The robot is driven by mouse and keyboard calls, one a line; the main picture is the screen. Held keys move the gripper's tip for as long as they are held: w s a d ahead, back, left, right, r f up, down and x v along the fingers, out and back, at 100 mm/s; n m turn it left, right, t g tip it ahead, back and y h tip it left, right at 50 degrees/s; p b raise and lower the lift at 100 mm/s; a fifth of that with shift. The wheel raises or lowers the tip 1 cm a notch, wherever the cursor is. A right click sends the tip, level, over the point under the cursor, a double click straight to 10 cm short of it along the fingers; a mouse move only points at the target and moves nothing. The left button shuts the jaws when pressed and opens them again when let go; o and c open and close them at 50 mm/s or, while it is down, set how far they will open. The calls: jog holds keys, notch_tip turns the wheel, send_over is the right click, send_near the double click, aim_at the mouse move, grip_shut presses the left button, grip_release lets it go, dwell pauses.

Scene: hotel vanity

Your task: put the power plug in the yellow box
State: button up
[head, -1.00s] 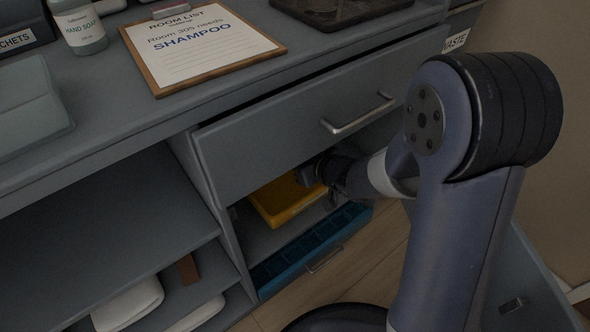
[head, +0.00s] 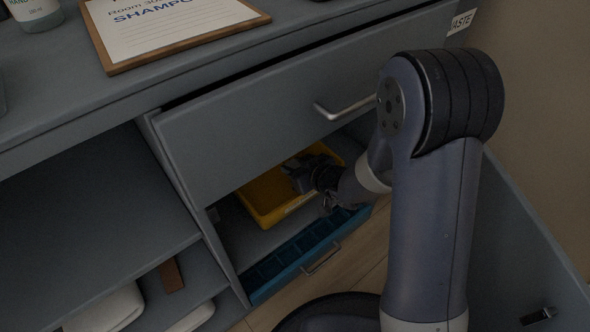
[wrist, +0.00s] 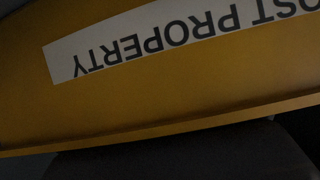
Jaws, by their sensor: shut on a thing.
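The yellow box (head: 261,201) stands in the open compartment below the drawer. In the wrist view its yellow wall (wrist: 120,105) fills most of the picture, with an upside-down white label ending in "OST PROPERTY". My gripper (head: 298,178) reaches in from the right and is over the box's opening in the head view; its height above the floor of the box cannot be told. It is shut on a dark thing, taken to be the power plug, whose outline is lost in shadow. A dark, blurred shape crosses the bottom of the wrist view.
The drawer front (head: 290,110) with its metal handle (head: 345,108) overhangs the compartment closely. A blue divided tray (head: 290,262) lies below the box. A clipboard (head: 172,28) lies on the counter. An open door (head: 520,235) stands at the right.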

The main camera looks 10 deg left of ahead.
jog(key=shift+s+f+b, duration=0.1)
jog(key=shift+f+b, duration=0.35)
jog(key=shift+f, duration=0.25)
jog(key=o, duration=1)
jog(key=shift+s+d+f, duration=0.1)
jog(key=shift+f, duration=0.1)
jog(key=shift+c, duration=0.2)
jog(key=shift+r+p, duration=0.45)
jog(key=shift+r, duration=0.05)
jog(key=p+v, duration=0.4)
jog(key=v, duration=0.8)
jog(key=shift+r, duration=0.4)
jog(key=shift+w, duration=0.25)
